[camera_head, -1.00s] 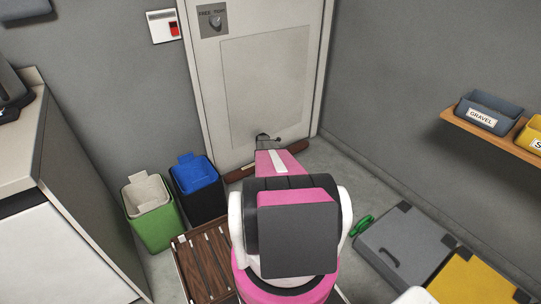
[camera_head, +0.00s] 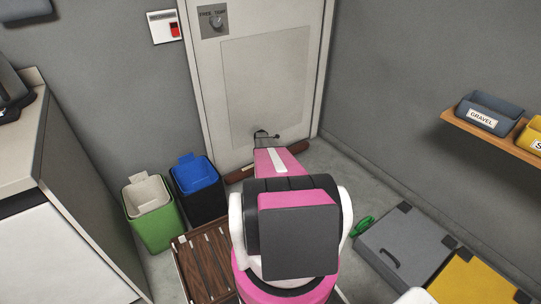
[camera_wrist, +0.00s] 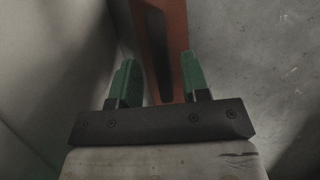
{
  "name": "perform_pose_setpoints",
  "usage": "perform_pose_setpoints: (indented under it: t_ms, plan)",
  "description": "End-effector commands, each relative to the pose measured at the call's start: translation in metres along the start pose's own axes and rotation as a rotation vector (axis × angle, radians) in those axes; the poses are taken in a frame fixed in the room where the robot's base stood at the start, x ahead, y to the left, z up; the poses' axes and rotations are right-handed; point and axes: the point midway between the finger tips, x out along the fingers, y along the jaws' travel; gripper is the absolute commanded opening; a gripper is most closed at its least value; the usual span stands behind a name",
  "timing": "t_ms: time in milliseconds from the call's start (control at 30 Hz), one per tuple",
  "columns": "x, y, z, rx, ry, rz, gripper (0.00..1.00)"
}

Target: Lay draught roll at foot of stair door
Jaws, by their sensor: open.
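The stair door (camera_head: 265,85) is pale and shut at the back. The draught roll (camera_head: 240,174) is a long brown-red bar on the floor along its foot; my arm hides its middle in the head view. In the wrist view my gripper (camera_wrist: 159,62) is open, with its green fingers on either side of the roll (camera_wrist: 172,25). The roll runs away from me between the fingers. I cannot tell whether either finger touches it. My arm hides the fingers in the head view.
A green bin (camera_head: 155,222) and a blue-lidded bin (camera_head: 198,190) stand left of the door. A slatted wooden crate (camera_head: 207,262) is nearer. Grey (camera_head: 405,248) and yellow (camera_head: 478,280) cases lie at right. A shelf (camera_head: 495,138) holds labelled trays.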

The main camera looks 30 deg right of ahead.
Motion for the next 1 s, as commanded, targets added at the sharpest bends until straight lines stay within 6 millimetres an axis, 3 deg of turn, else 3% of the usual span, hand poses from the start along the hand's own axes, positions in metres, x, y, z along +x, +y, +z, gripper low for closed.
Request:
perform_pose_setpoints:
  t_ms: [200,400,467,567,767,1000]
  plan:
    - [-0.048,-0.003,0.0,0.0,0.0,0.001,0.42]
    - [-0.076,-0.002,-0.001,0.002,0.0,0.001,0.42]
    - [-0.086,-0.004,-0.005,0.014,0.003,0.001,0.42]
    - [-0.12,-0.017,-0.024,0.082,0.017,0.005,0.42]
    - [-0.247,-0.074,-0.103,0.404,0.087,0.002,0.42]
    - [-0.399,-0.169,-0.2,0.85,0.19,-0.052,0.42]
